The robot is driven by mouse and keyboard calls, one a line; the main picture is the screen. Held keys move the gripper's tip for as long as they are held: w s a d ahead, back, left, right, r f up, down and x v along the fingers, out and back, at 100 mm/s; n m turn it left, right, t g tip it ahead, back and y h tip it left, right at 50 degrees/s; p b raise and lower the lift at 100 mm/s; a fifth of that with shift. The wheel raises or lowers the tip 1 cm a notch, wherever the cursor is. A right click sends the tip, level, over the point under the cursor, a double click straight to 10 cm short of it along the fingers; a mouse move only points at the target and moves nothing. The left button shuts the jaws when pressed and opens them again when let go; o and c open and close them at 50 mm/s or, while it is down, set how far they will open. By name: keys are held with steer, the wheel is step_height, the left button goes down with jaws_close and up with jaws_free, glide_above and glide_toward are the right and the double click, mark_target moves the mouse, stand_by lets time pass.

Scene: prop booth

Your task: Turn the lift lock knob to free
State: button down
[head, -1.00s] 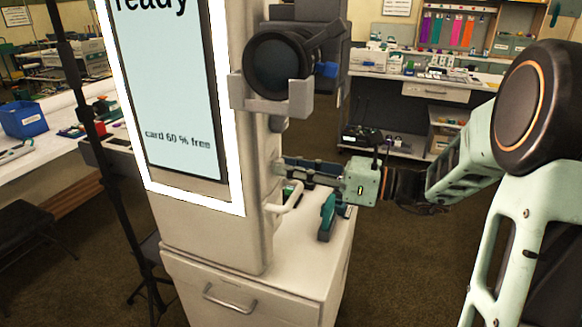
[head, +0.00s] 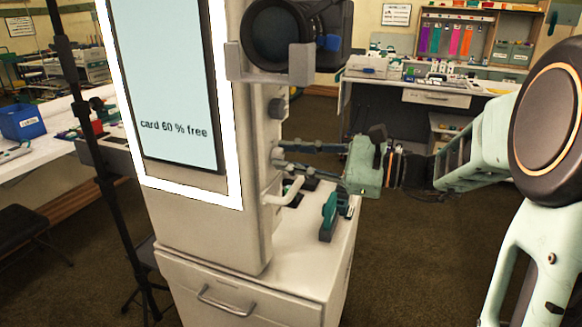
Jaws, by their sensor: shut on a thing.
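The lift lock knob (head: 277,153) is a small grey part on the right side of the tall pale column, mostly hidden by my fingertips. My gripper (head: 281,158) reaches in from the right with its two dark fingers one above the other. Its tips are closed around the knob at the column's side. Which way the knob points cannot be read from here, and no free or locked mark is legible.
Another grey knob (head: 277,108) sits higher on the column, below a camera in a bracket (head: 275,40). A white handle (head: 288,192) juts out below my fingers. A teal-handled item (head: 329,215) stands on the cabinet top (head: 300,240). A dark stand (head: 95,150) rises at left.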

steer(key=n+b, duration=0.6)
steer(key=shift+f+b, duration=0.3)
steer(key=shift+b, duration=0.1)
steer(key=n+b, duration=0.2)
steer(key=b, duration=0.1)
steer(key=shift+r+n, duration=0.2)
steer(key=shift+n, duration=0.2)
steer(key=shift+r, duration=0.1)
steer(key=c, duration=1.7)
jaws_free()
steer(key=v, duration=1.2)
steer(key=shift+s+r, duration=0.1)
steer(key=shift+s, duration=0.05)
